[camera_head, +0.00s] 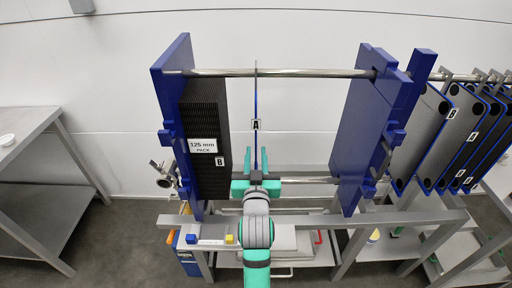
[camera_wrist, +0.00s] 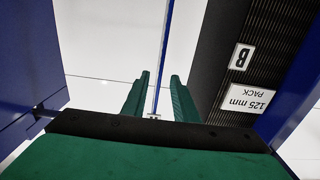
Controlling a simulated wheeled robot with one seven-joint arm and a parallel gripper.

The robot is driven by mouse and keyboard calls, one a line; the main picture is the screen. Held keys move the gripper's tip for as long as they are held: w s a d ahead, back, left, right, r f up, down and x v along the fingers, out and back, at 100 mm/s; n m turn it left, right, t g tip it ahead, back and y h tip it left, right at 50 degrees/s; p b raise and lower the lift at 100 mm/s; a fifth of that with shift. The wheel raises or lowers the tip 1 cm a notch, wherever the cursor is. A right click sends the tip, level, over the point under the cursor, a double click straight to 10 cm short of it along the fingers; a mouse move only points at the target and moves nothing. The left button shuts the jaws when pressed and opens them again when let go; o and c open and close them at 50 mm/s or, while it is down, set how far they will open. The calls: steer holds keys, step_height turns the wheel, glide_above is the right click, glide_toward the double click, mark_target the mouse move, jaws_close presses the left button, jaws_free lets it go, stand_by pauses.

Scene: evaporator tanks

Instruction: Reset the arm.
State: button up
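My gripper (camera_head: 256,187) is in front of the frame at its lower middle, with my green and grey arm reaching up from below. Its two green fingers (camera_wrist: 160,76) are apart in the wrist view. A thin plate labelled A (camera_head: 256,125) hangs edge-on from the upper rail, just above and beyond my gripper. In the wrist view the plate's blue edge (camera_wrist: 167,25) runs down into the gap between the fingers, with space visible beside it. I cannot tell how deep it sits between them.
A black pack labelled B, 125 mm (camera_head: 204,115), stands left of the plate, against the blue left end plate (camera_head: 172,75). A blue right end plate (camera_head: 370,120) bounds the frame. Several hanging plates (camera_head: 425,135) are farther right. A steel table (camera_head: 30,150) stands left. The gap right of plate A is clear.

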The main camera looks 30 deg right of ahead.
steer(key=shift+s+a, duration=0.2)
steer(key=shift+s, duration=0.05)
steer(key=s+a+f+n+t+y, duration=0.1)
steer(key=s+a+f+n+y, duration=0.1)
steer(key=s+a+f, duration=0.65)
steer(key=s+a+f+n+y, duration=0.25)
steer(key=s+a+f, duration=0.25)
steer(key=a+f, duration=0.55)
steer(key=s+a+y, duration=0.1)
steer(key=s+a, duration=0.3)
steer(key=s, duration=0.4)
steer(key=s+a+f+n+y, duration=0.1)
steer(key=s+a+y, duration=0.1)
steer(key=s+a, duration=0.3)
steer(key=s+a+n+y, duration=0.1)
steer(key=s+a, duration=0.3)
steer(key=s, duration=0.7)
steer(key=shift+a+f+g+y, duration=0.2)
steer(key=shift+a+g+y, duration=0.1)
steer(key=shift+y, duration=0.35)
